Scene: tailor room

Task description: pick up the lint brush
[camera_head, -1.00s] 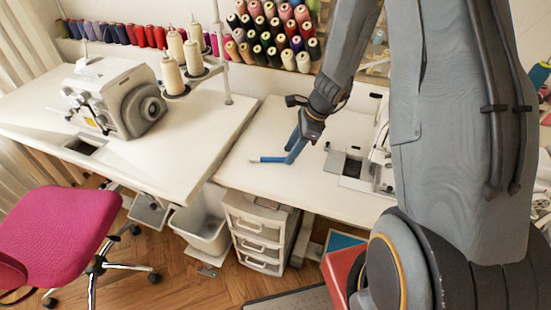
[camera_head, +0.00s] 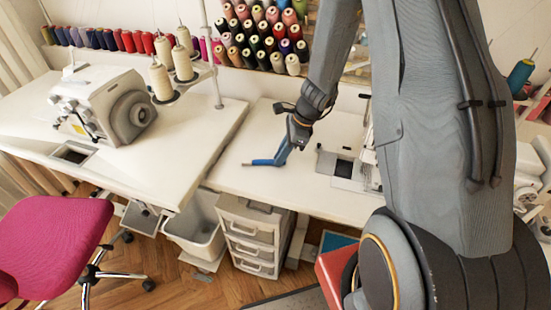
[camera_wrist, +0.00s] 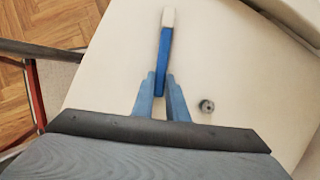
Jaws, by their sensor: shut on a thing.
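The lint brush (camera_head: 258,162) is a slim blue stick with a pale end, near the left edge of the right-hand white table. My gripper (camera_head: 280,158) reaches down to it, with blue fingers. In the wrist view the brush (camera_wrist: 163,50) points away from me, pale tip outward. Its near end is between the two fingers of my gripper (camera_wrist: 160,88), which are shut on it. The brush is at or just above the tabletop; I cannot tell whether it touches. The fingers hide its near end.
The white table (camera_head: 225,178) has a sewing machine plate (camera_head: 330,160) to the right of my gripper. A small round grey thing (camera_wrist: 206,105) is beside the fingers. A left table holds a serger (camera_head: 105,105). A pink chair (camera_head: 50,240) stands front left.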

